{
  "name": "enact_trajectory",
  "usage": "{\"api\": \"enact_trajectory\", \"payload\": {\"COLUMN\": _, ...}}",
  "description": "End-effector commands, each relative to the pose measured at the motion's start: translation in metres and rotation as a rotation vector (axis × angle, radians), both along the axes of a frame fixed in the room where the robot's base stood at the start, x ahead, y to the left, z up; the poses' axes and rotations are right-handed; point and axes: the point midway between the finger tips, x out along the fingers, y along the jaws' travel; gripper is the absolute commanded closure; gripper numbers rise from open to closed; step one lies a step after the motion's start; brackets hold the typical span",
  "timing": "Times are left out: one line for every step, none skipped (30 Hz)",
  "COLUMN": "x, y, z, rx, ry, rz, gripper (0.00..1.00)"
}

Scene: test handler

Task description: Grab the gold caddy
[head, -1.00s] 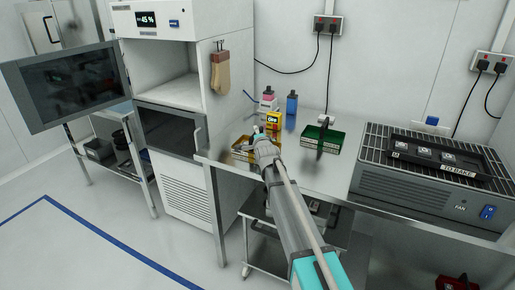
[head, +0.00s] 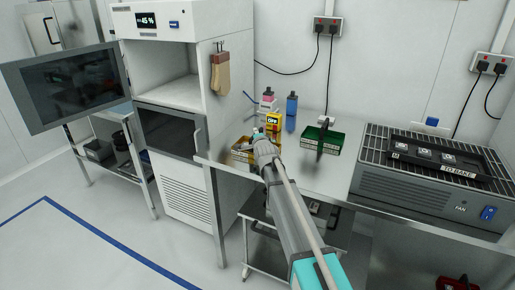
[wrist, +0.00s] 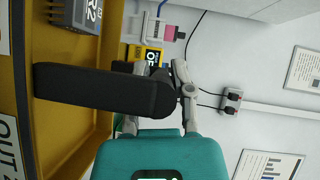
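The gold caddy (head: 239,157) sits on the bench at its left end, close to the cabinet. In the wrist view its gold wall and floor (wrist: 75,72) fill the left side. Its black handle (wrist: 95,90) reaches across toward my gripper. My gripper (head: 261,138) is at the caddy's right side in the head view and covers part of it. In the wrist view the fingers (wrist: 158,68) are spread apart, with the handle's end in front of them. The handle hides part of one finger, and I cannot tell whether they touch it.
A green caddy (head: 322,140) with a black handle stands to the right. A yellow box (head: 273,121), a pink-capped bottle (head: 268,98) and a blue bottle (head: 291,106) stand behind. The fan unit (head: 430,185) with a black tray fills the bench's right side.

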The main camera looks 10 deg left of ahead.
Motion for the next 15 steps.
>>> {"api": "enact_trajectory", "payload": {"x": 0.0, "y": 0.0, "z": 0.0, "rx": 0.0, "ry": 0.0, "rz": 0.0, "gripper": 0.89}}
{"api": "enact_trajectory", "payload": {"x": 0.0, "y": 0.0, "z": 0.0, "rx": 0.0, "ry": 0.0, "rz": 0.0, "gripper": 0.94}}
{"api": "enact_trajectory", "payload": {"x": 0.0, "y": -0.0001, "z": 0.0, "rx": 0.0, "ry": 0.0, "rz": 0.0, "gripper": 1.0}}
{"api": "enact_trajectory", "payload": {"x": 0.0, "y": -0.0001, "z": -0.0001, "rx": 0.0, "ry": 0.0, "rz": 0.0, "gripper": 1.0}}
{"api": "enact_trajectory", "payload": {"x": 0.0, "y": -0.0001, "z": -0.0001, "rx": 0.0, "ry": 0.0, "rz": 0.0, "gripper": 1.0}}
{"api": "enact_trajectory", "payload": {"x": 0.0, "y": -0.0001, "z": -0.0001, "rx": 0.0, "ry": 0.0, "rz": 0.0, "gripper": 1.0}}
{"api": "enact_trajectory", "payload": {"x": 0.0, "y": -0.0001, "z": -0.0001, "rx": 0.0, "ry": 0.0, "rz": 0.0, "gripper": 1.0}}
{"api": "enact_trajectory", "payload": {"x": 0.0, "y": -0.0001, "z": -0.0001, "rx": 0.0, "ry": 0.0, "rz": 0.0, "gripper": 1.0}}
{"api": "enact_trajectory", "payload": {"x": 0.0, "y": -0.0001, "z": -0.0001, "rx": 0.0, "ry": 0.0, "rz": 0.0, "gripper": 1.0}}
{"api": "enact_trajectory", "payload": {"x": 0.0001, "y": -0.0002, "z": 0.0001, "rx": 0.0, "ry": 0.0, "rz": 0.0, "gripper": 1.0}}
{"api": "enact_trajectory", "payload": {"x": 0.0001, "y": -0.0002, "z": 0.0001, "rx": 0.0, "ry": 0.0, "rz": 0.0, "gripper": 1.0}}
{"api": "enact_trajectory", "payload": {"x": 0.0001, "y": -0.0002, "z": 0.0001, "rx": 0.0, "ry": 0.0, "rz": 0.0, "gripper": 1.0}}
{"api": "enact_trajectory", "payload": {"x": 0.0001, "y": -0.0003, "z": 0.0001, "rx": 0.0, "ry": 0.0, "rz": 0.0, "gripper": 1.0}}
{"api": "enact_trajectory", "payload": {"x": 0.0001, "y": -0.0003, "z": 0.0, "rx": 0.0, "ry": 0.0, "rz": 0.0, "gripper": 1.0}}
{"api": "enact_trajectory", "payload": {"x": 0.0001, "y": -0.0003, "z": 0.0001, "rx": 0.0, "ry": 0.0, "rz": 0.0, "gripper": 1.0}}
